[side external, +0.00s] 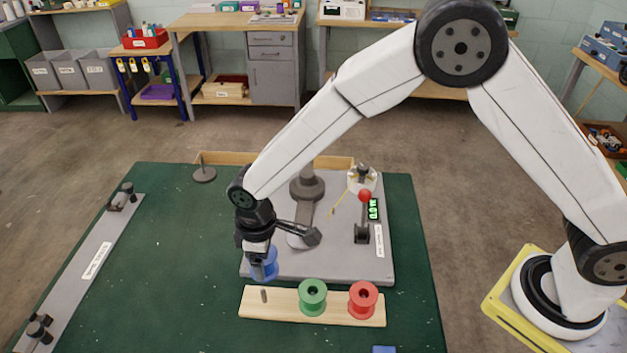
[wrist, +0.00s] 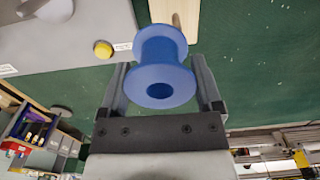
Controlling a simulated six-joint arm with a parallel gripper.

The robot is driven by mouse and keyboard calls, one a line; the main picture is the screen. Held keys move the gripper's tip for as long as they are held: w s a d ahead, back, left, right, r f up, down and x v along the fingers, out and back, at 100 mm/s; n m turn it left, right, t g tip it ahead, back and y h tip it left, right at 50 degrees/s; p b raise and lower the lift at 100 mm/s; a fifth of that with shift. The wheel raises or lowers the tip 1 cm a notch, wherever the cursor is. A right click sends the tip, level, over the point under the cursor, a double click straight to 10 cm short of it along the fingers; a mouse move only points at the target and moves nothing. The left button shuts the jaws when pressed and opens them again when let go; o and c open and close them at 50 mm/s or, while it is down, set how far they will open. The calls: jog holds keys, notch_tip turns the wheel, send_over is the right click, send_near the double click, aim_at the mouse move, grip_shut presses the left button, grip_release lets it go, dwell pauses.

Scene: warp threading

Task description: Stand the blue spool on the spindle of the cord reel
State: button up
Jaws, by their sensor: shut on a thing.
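My gripper (side external: 260,264) is shut on the blue spool (side external: 265,268). In the side view it holds the spool just behind and above a bare peg (side external: 264,295) on the wooden board. In the wrist view the blue spool (wrist: 163,66) sits between the two fingers, its flange and centre hole facing the camera. The peg (wrist: 177,19) shows beyond the spool, apart from it. A thin upright post on a round dark base (side external: 204,172) stands at the back left of the green mat; I cannot tell for certain whether it is the cord reel.
The wooden board (side external: 280,307) also holds a green spool (side external: 313,298) and a red spool (side external: 363,300). Behind it, a grey plate (side external: 340,262) carries a tall grey post (side external: 307,190) and a red-knobbed lever (side external: 364,196). The green mat (side external: 165,250) is clear at left, beside a grey strip (side external: 90,265).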

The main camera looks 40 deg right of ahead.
notch_tip(320, 180, up, 4)
send_over(300, 225)
jog(key=shift+f, duration=0.1)
jog(key=shift+f, duration=0.2)
jog(key=shift+f, duration=3.75)
jog(key=shift+f, duration=0.8)
jog(key=o, duration=0.8)
jog(key=shift+r, duration=0.15)
